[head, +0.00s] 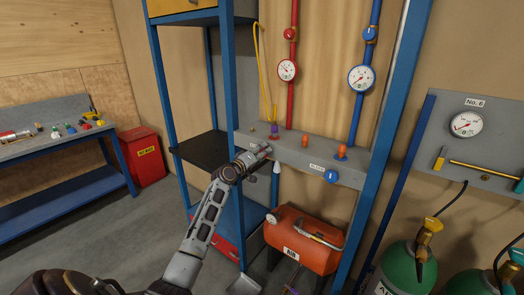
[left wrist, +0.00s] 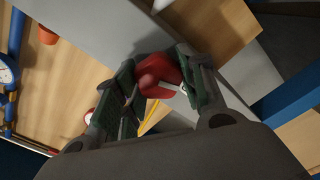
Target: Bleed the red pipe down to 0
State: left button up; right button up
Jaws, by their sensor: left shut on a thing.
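The red pipe (head: 291,104) runs down the wooden back panel to a grey ledge. It carries a red valve (head: 290,34) and a round white gauge (head: 288,70); the gauge reading is too small to tell. My left gripper (head: 266,150) is at the front face of the ledge, left of the blue knob (head: 331,176). In the left wrist view its fingers (left wrist: 165,85) are shut on a red knob (left wrist: 155,75). The gripper hides this knob in the head view. My right gripper is not in view.
A blue pipe (head: 356,115) with its own gauge (head: 361,78) stands right of the red one. Orange fittings (head: 305,141) and a purple one (head: 274,131) top the grey ledge (head: 372,168). Below are a red air tank (head: 310,240) and green cylinders (head: 408,268) at right.

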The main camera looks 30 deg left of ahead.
pick_arm(q)
jog(key=shift+f+n+p, duration=0.1)
jog(key=shift+n+p, duration=0.3)
jog(key=shift+n, duration=0.7)
jog(key=o, duration=1)
jog(key=shift+s+a, duration=0.15)
jog(key=shift+s, duration=1.85)
jog(key=shift+s+a, duration=0.2)
jog(key=shift+s, duration=1.8)
jog(key=shift+s+a, duration=0.15)
jog(key=shift+s, duration=1.85)
